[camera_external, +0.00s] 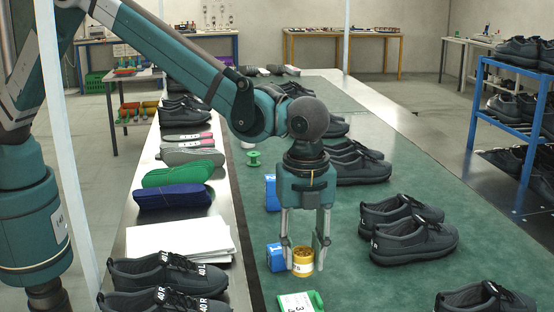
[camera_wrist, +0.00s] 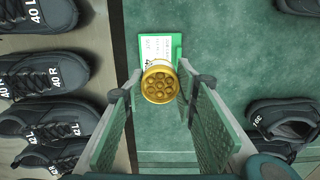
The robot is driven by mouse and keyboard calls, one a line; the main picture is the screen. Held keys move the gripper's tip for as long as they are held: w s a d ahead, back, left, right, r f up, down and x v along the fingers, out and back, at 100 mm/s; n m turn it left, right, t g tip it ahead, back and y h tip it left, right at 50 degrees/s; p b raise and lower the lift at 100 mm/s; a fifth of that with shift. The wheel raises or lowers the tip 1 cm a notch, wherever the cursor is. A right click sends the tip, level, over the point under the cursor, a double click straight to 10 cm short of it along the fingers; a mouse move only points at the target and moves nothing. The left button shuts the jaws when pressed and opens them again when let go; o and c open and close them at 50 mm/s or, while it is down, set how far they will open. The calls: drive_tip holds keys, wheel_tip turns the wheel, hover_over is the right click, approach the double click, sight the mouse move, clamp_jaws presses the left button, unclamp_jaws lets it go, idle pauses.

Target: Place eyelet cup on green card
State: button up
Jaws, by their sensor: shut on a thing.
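The eyelet cup (camera_external: 303,270) is a small round yellow-gold cup with a pale label on its side. My gripper (camera_external: 305,262) points straight down and is shut on it, one finger on each side. In the wrist view the cup (camera_wrist: 158,86) sits upright between the fingertips, with dark round holes or eyelets inside. The green card (camera_external: 316,301) lies on the green mat just in front of the cup, with a white printed label on it. In the wrist view the card (camera_wrist: 177,48) shows beyond the cup, which overlaps its near edge. The cup's exact height is unclear.
Dark shoes (camera_external: 410,238) stand to the right; more shoes and a white paper stack (camera_external: 180,240) lie left. Bare mat separates gripper and right-hand shoes.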

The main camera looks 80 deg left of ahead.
drive_tip(key=shift+f, duration=0.15)
drive_tip(key=b, duration=0.1)
hover_over(301, 306)
drive_tip(key=shift+f, duration=3)
drive_tip(key=shift+f+b, duration=0.3)
drive_tip(key=shift+f, duration=1.6)
drive_tip(key=shift+a+f, duration=0.1)
drive_tip(key=shift+f, duration=0.1)
drive_tip(key=o, duration=0.9)
drive_tip(key=shift+o, duration=0.2)
drive_tip(key=shift+r, duration=0.25)
wheel_tip(301, 306, up, 12)
drive_tip(key=shift+p, duration=0.95)
